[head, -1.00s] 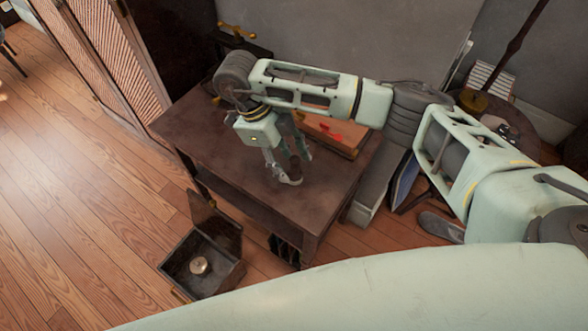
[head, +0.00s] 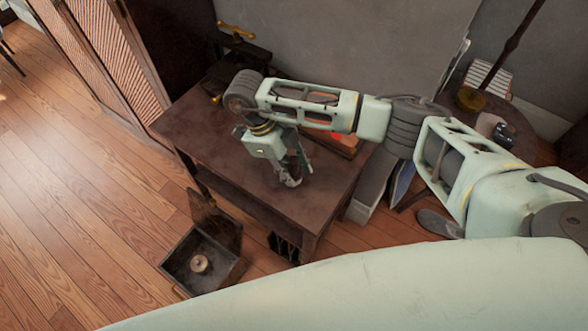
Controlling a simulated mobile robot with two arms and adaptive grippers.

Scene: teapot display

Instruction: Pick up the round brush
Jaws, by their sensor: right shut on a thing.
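My right gripper (head: 291,179) points down at the dark wooden table (head: 225,155), near its front right part. Its fingers are closed together on a small thing, which fits the round brush. The fingers hide nearly all of it, so its shape cannot be made out. The fingertips are at or just above the tabletop; I cannot tell whether the thing touches it. My left gripper is not in view.
An orange-brown box or book (head: 343,143) lies on the table behind my right arm. An open dark box (head: 232,270) with a small round tan object (head: 199,264) inside stands on the floor. A round side table (head: 518,128) is at the right. The table's left part is bare.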

